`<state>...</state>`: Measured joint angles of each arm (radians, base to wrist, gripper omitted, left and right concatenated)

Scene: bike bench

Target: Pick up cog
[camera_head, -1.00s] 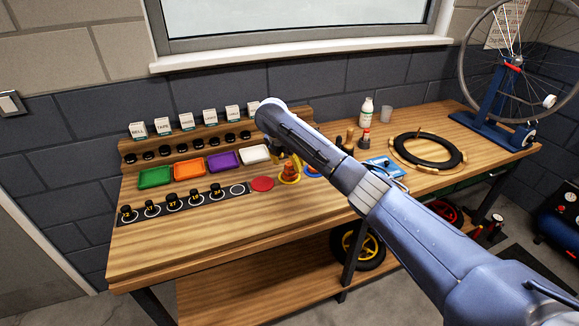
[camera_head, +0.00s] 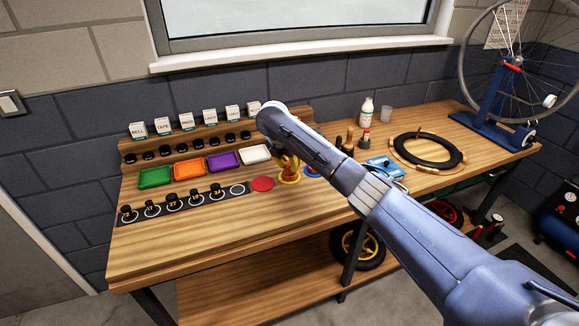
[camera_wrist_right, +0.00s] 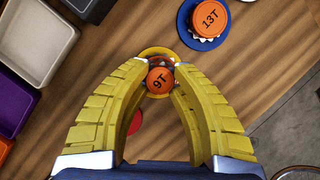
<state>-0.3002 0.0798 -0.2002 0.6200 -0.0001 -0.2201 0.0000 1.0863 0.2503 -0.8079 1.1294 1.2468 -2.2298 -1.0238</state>
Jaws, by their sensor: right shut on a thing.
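The cog with an orange cap marked 9T (camera_wrist_right: 160,80) stands on a round yellow base (camera_wrist_right: 158,52). In the wrist view, the two yellow fingers of my right gripper (camera_wrist_right: 161,72) come together around this cog, one on each side, and are shut on it. In the head view, the right gripper (camera_head: 289,166) reaches down over the yellow base (camera_head: 289,180) and mostly covers the cog. A second orange-capped cog marked 13T (camera_wrist_right: 209,17) sits apart on a blue base (camera_wrist_right: 190,36). My left gripper is not in view.
A red disc (camera_head: 262,184) lies left of the yellow base. Green, orange, purple and white trays (camera_head: 224,161) line the back. Several numbered black pieces (camera_head: 172,201) stand in a row with an empty white circle (camera_head: 237,189). The bench front (camera_head: 200,238) is clear.

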